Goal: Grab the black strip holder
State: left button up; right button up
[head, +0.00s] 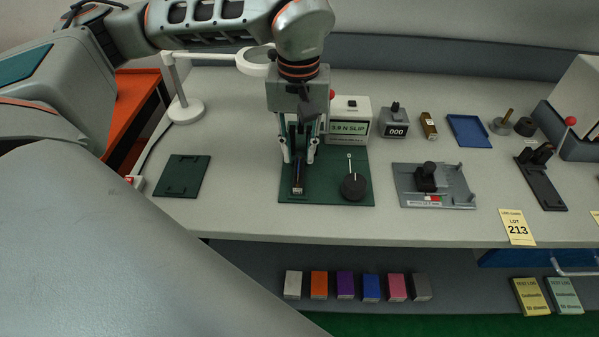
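A slim dark strip-like piece (298,175), which looks like the black strip holder, stands or lies on the left part of a dark green plate (335,195). Its near end is pale. My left gripper (298,160) points down over it from behind, with its fingers apart on either side of the piece. A gap shows between the fingers and the piece, so it does not look gripped. The gripper hides the piece's far end. My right gripper is not in view.
A black dial (354,187) stands right of the piece, with a "3.9 N SLIP" box (348,118) behind. A grey fixture (437,188) and a black stand (541,182) are farther right. A lamp (184,108) and green pad (182,176) are left.

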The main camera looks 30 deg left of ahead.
aim_at(299, 160)
pick_arm(q)
jog(key=shift+w+f, duration=0.1)
jog(key=shift+f, duration=1.8)
grip_shut()
jog(key=shift+r, duration=0.15)
